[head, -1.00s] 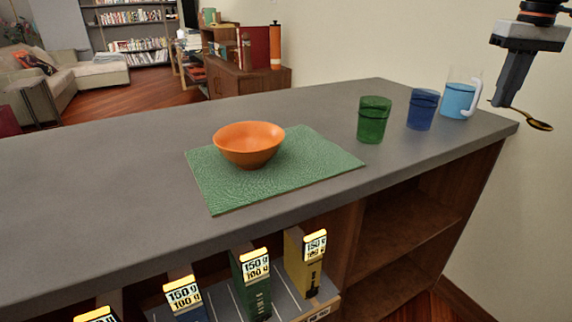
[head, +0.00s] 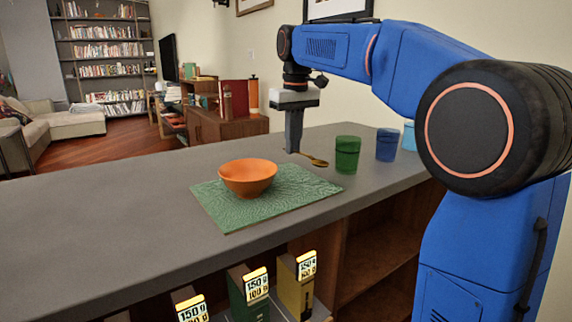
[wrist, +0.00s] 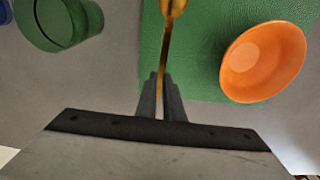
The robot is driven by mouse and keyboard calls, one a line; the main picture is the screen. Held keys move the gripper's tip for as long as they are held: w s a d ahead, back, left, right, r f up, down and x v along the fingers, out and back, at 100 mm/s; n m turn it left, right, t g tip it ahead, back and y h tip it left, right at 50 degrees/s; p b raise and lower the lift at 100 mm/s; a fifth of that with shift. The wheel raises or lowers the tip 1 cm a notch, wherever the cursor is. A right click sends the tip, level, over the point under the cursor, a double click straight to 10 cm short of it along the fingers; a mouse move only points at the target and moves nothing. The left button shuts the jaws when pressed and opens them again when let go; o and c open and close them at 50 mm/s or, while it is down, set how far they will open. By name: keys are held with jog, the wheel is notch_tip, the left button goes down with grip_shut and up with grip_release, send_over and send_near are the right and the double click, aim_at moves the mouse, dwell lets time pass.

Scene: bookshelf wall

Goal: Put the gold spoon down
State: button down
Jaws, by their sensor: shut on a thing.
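The gold spoon (head: 313,160) is in my gripper (head: 293,150), which is shut on its handle. In the head view the spoon is over the back of the counter, with its bowl end pointing right toward the green cup. In the wrist view the spoon (wrist: 167,45) runs up from the fingertips (wrist: 160,98), and its bowl end is cut off by the top edge. It overlaps the green mat there. I cannot tell how high it is above the counter.
An orange bowl (head: 248,177) sits on a green mat (head: 225,214) on the grey counter (head: 110,215). A green cup (head: 347,155), a blue cup (head: 387,145) and a light-blue mug (head: 408,136) stand to the right. The counter left of the mat is clear.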

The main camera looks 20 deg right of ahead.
aim_at(293, 172)
jog(key=shift+a+f, duration=0.1)
jog(key=shift+f, duration=2.6)
jog(key=shift+f, duration=0.1)
jog(key=c, duration=1.9)
grip_release()
jog(key=r, duration=0.8)
jog(key=s+r, duration=0.1)
jog(key=r, duration=0.3)
jog(key=shift+d+r, duration=0.1)
jog(key=shift+d, duration=0.1)
